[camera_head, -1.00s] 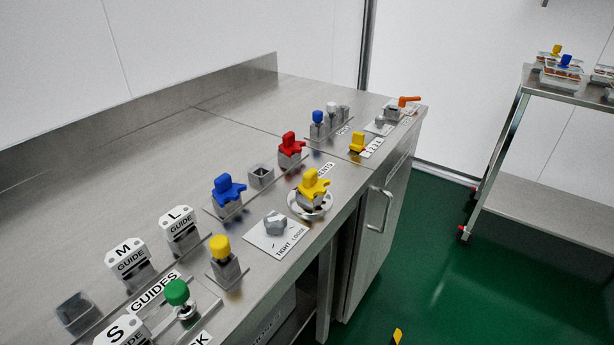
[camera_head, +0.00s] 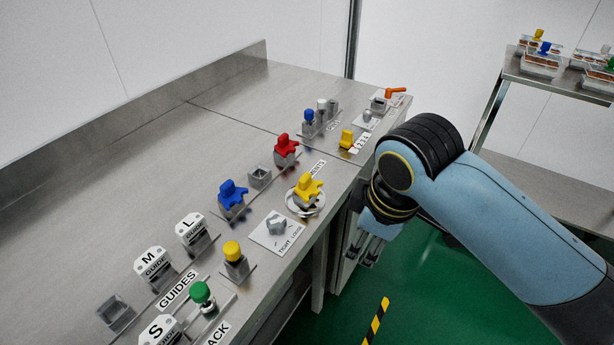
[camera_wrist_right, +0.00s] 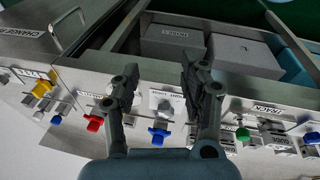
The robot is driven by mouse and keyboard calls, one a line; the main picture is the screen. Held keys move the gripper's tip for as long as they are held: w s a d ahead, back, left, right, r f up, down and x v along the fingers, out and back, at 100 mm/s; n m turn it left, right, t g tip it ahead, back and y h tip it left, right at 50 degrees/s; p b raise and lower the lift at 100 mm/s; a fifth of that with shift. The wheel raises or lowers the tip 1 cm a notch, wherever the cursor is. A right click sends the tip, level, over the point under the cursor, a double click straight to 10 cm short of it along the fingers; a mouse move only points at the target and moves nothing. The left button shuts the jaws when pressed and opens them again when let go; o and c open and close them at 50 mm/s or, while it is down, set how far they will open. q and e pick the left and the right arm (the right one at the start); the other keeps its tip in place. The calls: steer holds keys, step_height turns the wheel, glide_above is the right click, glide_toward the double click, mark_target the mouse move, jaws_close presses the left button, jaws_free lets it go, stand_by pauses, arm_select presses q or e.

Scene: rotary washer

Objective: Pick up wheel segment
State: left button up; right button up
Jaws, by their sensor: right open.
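The wheel segments are knobbed pieces on the steel counter (camera_head: 190,150). A yellow one (camera_head: 309,186) sits on a round plate near the front edge. A red one (camera_head: 285,147) and a blue one (camera_head: 232,194) stand in holders behind it. An empty holder (camera_head: 260,177) is between them. My right gripper (camera_head: 367,250) is open and empty, pointing down off the counter's front edge, right of the yellow segment. In the right wrist view, its fingers (camera_wrist_right: 160,80) are apart; the red (camera_wrist_right: 94,123) and blue (camera_wrist_right: 157,134) segments show beyond them. My left gripper is not in view.
A tight/loose knob (camera_head: 277,224) and a yellow-topped post (camera_head: 235,255) are near the yellow segment. Guide blocks (camera_head: 153,262) and a green knob (camera_head: 202,292) stand at the lower left. A cart (camera_head: 560,85) is at the right.

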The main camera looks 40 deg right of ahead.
steer(key=w+r+n, duration=0.2)
steer(key=w+n, duration=0.3)
steer(key=w, duration=0.1)
steer(key=w+d+r+n+g, duration=0.1)
steer(key=w+r+n, duration=0.2)
steer(key=w+n, duration=0.2)
steer(key=w+d+r+n+g, duration=0.1)
steer(key=w+r+n, duration=0.1)
steer(key=w+n, duration=0.3)
steer(key=shift+w+d+r+n+y+p, duration=0.1)
steer(key=shift+w+n+y+p, duration=0.1)
steer(key=shift+w, duration=0.55)
steer(key=shift+w+r+n+y+p, duration=0.1)
steer(key=shift+w+p, duration=0.05)
steer(key=shift+w, duration=0.55)
steer(key=n, duration=0.1)
glide_above(306, 175)
steer(key=shift+g, duration=0.3)
step_height(306, 175, down, 4)
steer(key=shift+s+f, duration=0.1)
step_height(306, 175, down, 6)
steer(key=shift+r+p, duration=0.1)
steer(key=shift+p, duration=0.3)
jaws_close()
